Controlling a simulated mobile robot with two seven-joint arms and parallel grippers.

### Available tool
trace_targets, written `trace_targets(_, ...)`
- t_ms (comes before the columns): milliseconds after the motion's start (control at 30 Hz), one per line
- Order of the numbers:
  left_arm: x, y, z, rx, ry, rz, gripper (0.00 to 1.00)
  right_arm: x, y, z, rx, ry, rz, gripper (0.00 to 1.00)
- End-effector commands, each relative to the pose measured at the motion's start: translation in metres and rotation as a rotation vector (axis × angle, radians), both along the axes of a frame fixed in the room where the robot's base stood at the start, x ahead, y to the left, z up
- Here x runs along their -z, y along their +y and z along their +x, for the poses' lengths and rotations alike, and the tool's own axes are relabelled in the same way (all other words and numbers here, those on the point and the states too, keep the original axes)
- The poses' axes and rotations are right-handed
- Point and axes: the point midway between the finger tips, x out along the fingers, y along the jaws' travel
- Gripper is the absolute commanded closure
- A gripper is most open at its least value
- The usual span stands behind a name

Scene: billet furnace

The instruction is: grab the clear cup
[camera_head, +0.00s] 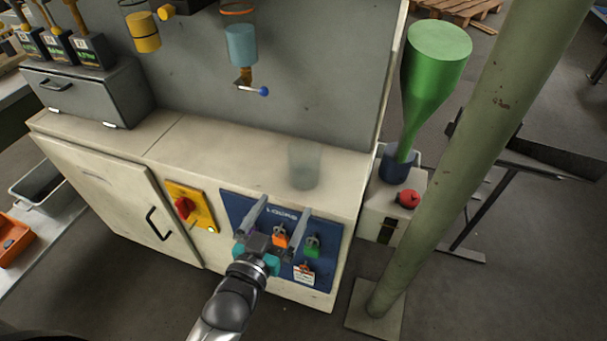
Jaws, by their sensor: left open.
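The clear cup (304,165) stands upright on the right part of the cream cabinet top (225,150). It is see-through and faintly green-grey. My left gripper (279,208) comes up from the bottom of the picture. Its two fingers are spread apart and point toward the cabinet, with nothing between them. The fingertips are in front of the cup and below it in the picture, apart from it. My right gripper does not show.
A blue panel (230,208) with orange and green locks is on the cabinet front, behind my left gripper. A green pole (440,170) and green funnel (432,70) stand to the right.

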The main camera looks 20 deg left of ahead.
Motion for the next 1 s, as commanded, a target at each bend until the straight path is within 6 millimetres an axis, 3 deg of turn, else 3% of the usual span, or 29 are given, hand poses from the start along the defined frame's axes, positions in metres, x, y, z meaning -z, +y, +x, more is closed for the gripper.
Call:
trace_targets(200,-0.016,0.002,0.007,-0.01,-0.093,-0.006,0.0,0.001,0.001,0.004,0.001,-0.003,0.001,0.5)
trace_targets(700,-0.015,-0.001,0.075,-0.009,-0.093,-0.006,0.0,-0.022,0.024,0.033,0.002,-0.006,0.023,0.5)
trace_targets(1000,-0.015,-0.002,0.1,-0.009,-0.089,-0.006,0.0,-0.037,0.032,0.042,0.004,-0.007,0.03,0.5)
